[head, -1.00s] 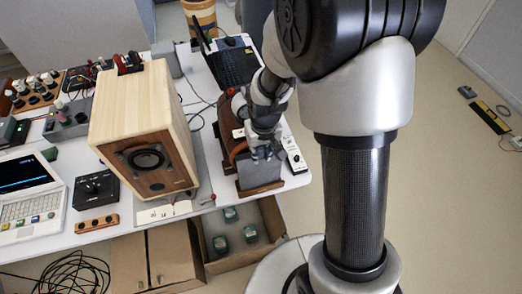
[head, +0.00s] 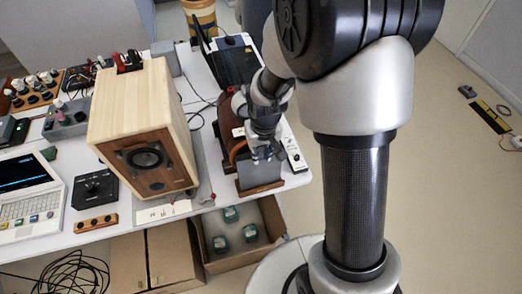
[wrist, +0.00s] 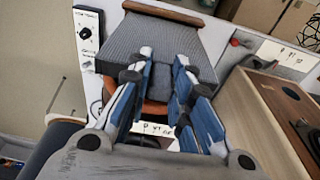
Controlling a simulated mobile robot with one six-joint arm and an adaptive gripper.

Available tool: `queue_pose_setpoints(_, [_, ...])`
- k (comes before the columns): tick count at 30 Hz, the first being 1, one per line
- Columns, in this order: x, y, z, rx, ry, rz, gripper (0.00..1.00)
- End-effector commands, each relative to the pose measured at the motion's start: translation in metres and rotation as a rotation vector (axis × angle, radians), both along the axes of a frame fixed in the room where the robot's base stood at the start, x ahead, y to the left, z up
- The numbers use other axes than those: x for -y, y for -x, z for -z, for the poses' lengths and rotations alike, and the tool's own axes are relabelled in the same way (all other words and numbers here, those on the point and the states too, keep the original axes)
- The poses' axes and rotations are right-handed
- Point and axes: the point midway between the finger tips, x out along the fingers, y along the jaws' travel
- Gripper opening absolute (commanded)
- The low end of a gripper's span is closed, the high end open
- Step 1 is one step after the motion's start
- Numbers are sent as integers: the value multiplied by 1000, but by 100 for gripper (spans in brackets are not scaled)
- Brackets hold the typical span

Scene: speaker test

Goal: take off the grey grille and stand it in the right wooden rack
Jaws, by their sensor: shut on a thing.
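The grey grille (head: 262,173) stands at the right end of the bench, its lower edge at the wooden rack (head: 262,189). In the wrist view the grille (wrist: 165,45) spreads away from me, and its far edge meets the rack's wooden strip (wrist: 163,12). My gripper (head: 266,152) is shut on the near, upper edge of the grille; its blue fingers (wrist: 165,75) show there in the wrist view. The slot is hidden, so I cannot tell how deep the grille sits. The wooden speaker (head: 150,115) stands to the left with its bare driver (head: 145,157) showing.
A white switch box (head: 294,153) lies close to the right of the grille. Brown curved wooden items (head: 227,108) and an orange arc (head: 236,150) are behind it. An open carton (head: 245,238) with several green-topped items is below the bench edge.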

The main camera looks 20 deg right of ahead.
Motion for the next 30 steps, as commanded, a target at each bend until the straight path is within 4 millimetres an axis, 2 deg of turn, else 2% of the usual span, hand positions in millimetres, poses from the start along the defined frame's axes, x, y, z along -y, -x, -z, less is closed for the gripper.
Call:
queue_pose_setpoints(17, [0,0,9,0,0,0,0])
queue_pose_setpoints(18, [0,0,9,0,0,0,22])
queue_pose_setpoints(27, [0,0,8,0,0,0,42])
queue_pose_setpoints(30, [0,0,8,0,0,0,43])
